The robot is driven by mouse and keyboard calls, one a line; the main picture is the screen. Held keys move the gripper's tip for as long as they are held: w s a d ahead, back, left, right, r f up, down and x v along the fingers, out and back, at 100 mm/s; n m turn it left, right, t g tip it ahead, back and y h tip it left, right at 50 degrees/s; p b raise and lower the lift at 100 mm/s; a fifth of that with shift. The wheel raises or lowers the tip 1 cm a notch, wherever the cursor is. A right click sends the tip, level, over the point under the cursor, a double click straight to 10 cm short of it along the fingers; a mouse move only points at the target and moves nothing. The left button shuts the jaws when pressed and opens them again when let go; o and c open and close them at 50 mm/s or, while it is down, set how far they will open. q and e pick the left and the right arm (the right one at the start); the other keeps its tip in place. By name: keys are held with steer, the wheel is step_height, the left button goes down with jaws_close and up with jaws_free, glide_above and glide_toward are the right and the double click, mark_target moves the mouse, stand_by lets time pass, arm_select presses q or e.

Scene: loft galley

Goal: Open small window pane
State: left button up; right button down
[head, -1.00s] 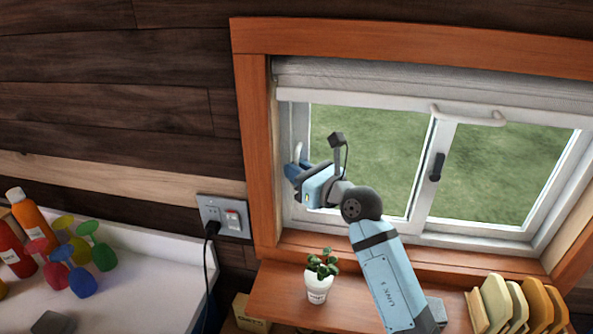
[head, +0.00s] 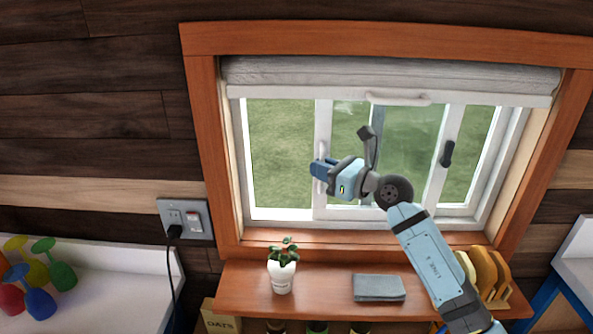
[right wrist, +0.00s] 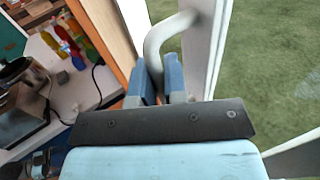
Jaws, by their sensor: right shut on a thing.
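The small window pane (head: 322,205) is a white-framed sliding sash, standing near the middle of the window. The left part of the window opening is clear, with grass beyond. My right gripper (head: 320,170) is at the pane's left upright, shut on its white handle. In the right wrist view the curved white handle (right wrist: 160,42) passes between the blue fingers of the gripper (right wrist: 163,85). A black latch (head: 447,153) is on the right-hand frame. My left gripper is not in view.
A white roller blind (head: 390,78) hangs across the window top. On the wooden shelf (head: 325,300) below stand a potted plant (head: 282,270), a folded grey cloth (head: 379,288) and boards in a rack (head: 485,272). A white counter (head: 110,280) holds several coloured items.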

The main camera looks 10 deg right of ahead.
steer(key=shift+s+d, duration=0.2)
steer(key=shift+d, duration=0.7)
steer(key=c, duration=1.2)
jaws_free()
steer(key=shift+d, duration=0.1)
steer(key=b+v, duration=0.3)
steer(key=v, duration=1)
steer(key=shift+s+d, duration=0.25)
steer(key=shift+s, duration=0.05)
